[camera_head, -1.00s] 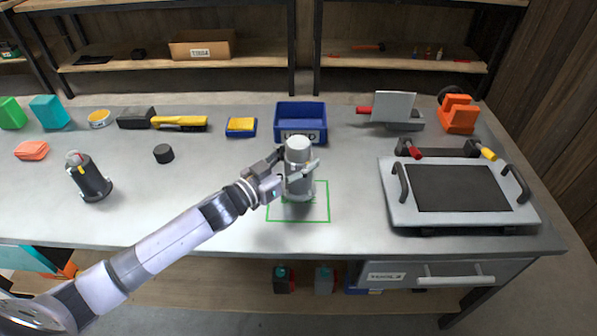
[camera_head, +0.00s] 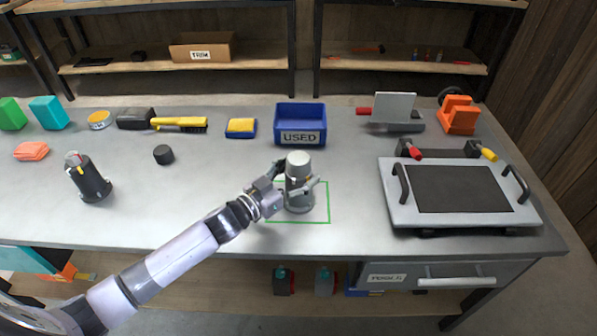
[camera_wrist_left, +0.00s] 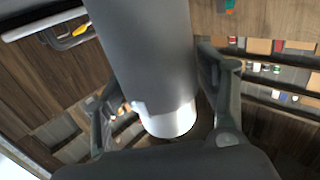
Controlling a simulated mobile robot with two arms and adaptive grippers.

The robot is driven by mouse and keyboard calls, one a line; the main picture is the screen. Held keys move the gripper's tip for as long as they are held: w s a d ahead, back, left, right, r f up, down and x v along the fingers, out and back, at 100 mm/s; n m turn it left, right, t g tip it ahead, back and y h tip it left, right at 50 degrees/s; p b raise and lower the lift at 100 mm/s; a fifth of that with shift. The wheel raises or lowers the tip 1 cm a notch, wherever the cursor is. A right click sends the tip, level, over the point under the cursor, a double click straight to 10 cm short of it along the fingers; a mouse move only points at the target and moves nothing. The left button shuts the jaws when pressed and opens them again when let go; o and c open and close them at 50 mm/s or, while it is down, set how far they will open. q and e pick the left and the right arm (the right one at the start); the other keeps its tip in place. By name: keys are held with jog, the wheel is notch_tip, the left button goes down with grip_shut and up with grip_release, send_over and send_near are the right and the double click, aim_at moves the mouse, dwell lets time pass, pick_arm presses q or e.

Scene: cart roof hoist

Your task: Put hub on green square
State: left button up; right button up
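The hub (camera_head: 298,162) is a grey cylinder with a pale top and a wider base, upright in the head view. The green square (camera_head: 328,205) is a thin outline on the bench. The hub's base appears inside that outline; I cannot tell whether it touches the bench. My left gripper (camera_head: 298,188) is around the hub's middle, coming from the lower left, and is shut on it. In the left wrist view the hub (camera_wrist_left: 150,60) fills the space between the two fingers (camera_wrist_left: 165,112). My right gripper is not in view.
A blue bin marked USED (camera_head: 300,138) stands behind the hub. A dark-topped plate with handles (camera_head: 460,215) is at right. A black cylinder with a pale top (camera_head: 92,182) and a small black puck (camera_head: 163,155) are at left. Bench between puck and gripper is clear.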

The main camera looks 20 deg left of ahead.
pick_arm(q)
jog(key=shift+o, duration=0.5)
jog(key=shift+r, duration=0.15)
jog(key=v, duration=1.2)
jog(key=shift+b, duration=0.35)
